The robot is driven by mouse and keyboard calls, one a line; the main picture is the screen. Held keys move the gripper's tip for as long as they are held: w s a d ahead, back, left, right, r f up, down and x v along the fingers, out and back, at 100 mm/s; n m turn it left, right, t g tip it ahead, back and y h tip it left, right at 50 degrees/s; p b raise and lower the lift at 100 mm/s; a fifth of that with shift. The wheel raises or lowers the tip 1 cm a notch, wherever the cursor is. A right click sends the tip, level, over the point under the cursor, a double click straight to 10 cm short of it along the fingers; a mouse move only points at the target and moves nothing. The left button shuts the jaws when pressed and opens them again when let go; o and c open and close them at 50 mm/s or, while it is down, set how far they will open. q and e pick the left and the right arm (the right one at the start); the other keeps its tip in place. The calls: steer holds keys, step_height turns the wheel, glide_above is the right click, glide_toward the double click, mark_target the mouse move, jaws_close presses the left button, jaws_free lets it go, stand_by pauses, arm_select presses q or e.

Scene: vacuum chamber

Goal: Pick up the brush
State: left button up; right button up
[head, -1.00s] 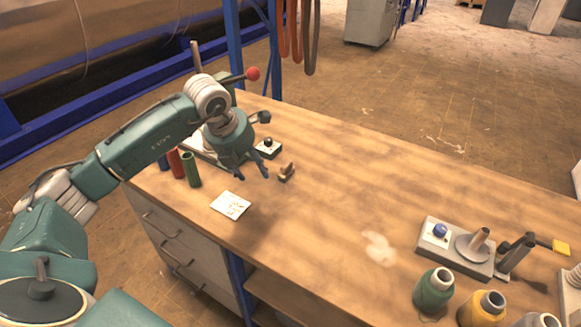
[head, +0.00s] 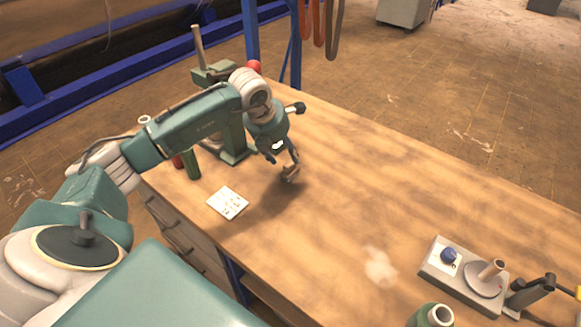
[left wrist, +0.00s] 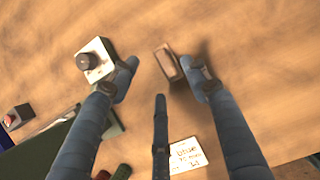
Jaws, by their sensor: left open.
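The brush (head: 290,173), a small brown wooden block-like thing, lies on the workbench (head: 350,200). My left gripper (head: 281,158) is just above it, fingers pointing down, and partly covers it in the head view. In the left wrist view the brush (left wrist: 168,62) lies between the spread fingers of the open left gripper (left wrist: 160,82), closer to the right-hand finger. The bristles cannot be made out. I see no contact between fingers and brush. My right gripper is not in view.
A white card (head: 228,202) lies left of the brush. A green stand with a lever (head: 232,140) and green and red cylinders (head: 190,163) stand behind and left. A white box with a dark knob (left wrist: 95,60) sits near the left-hand finger. The bench middle is clear; a grey device (head: 465,275) stands at right.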

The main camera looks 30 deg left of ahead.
mark_target(289, 161)
arm_select(q)
steer(key=shift+w+d+f, duration=0.1)
steer(key=shift+w+f, duration=0.05)
steer(key=shift+f, duration=0.2)
steer(key=shift+w+f+p, duration=0.15)
steer(key=shift+f+p, duration=0.15)
steer(key=shift+p, duration=0.05)
steer(key=p+x, duration=0.1)
steer(key=x, duration=0.2)
steer(key=shift+f+p, duration=0.3)
steer(key=shift+p, duration=0.05)
steer(key=shift+w+f, duration=0.15)
steer(key=shift+f, duration=0.35)
steer(key=c, duration=1.1)
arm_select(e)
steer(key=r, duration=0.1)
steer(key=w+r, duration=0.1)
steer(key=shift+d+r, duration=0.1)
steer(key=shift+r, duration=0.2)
